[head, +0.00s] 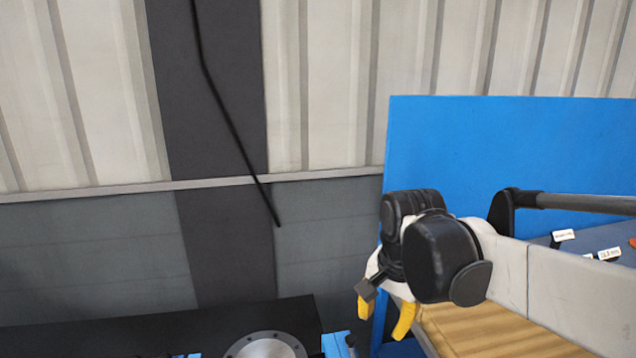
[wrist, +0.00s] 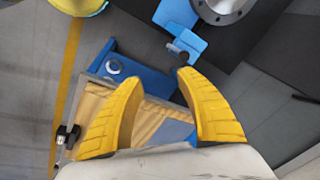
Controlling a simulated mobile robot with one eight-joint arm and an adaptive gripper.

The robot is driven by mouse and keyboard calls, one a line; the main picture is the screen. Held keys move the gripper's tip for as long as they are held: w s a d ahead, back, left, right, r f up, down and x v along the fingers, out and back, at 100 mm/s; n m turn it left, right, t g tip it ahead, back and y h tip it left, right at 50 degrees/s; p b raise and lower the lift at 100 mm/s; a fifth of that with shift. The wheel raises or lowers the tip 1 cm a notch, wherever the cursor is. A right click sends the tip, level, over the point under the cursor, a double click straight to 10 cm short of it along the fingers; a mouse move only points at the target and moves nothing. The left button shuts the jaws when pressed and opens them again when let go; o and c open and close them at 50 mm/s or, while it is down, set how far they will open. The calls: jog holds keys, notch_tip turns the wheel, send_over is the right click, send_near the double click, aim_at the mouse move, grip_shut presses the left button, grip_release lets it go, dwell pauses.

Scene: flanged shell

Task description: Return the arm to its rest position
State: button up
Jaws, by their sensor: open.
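My gripper (head: 386,314) shows in the head view at the end of my arm, right of centre, with its yellow fingers pointing down. In the wrist view my gripper (wrist: 158,110) has its two fingers spread apart. Nothing is held between them. Below the fingers lie a blue frame and a wooden surface, with a gap in height that I cannot judge.
A blue panel (head: 500,140) stands behind my arm. A wooden top (head: 480,330) lies below it. A dark block with a round metal flange (head: 265,347) is at the lower left; the flange also shows in the wrist view (wrist: 222,8). Small labelled items (head: 608,254) lie at the right.

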jog(key=s+d+f+n+t+b, duration=0.2)
jog(key=s+d+f+n, duration=0.1)
jog(key=s, duration=0.3)
jog(key=s+d+f+n+t+b, duration=0.2)
jog(key=s+d+f+n, duration=0.1)
jog(key=s, duration=0.3)
jog(key=shift+d+f+n+t, duration=0.25)
jog(key=shift+f+n+t, duration=0.15)
jog(key=shift+n, duration=0.3)
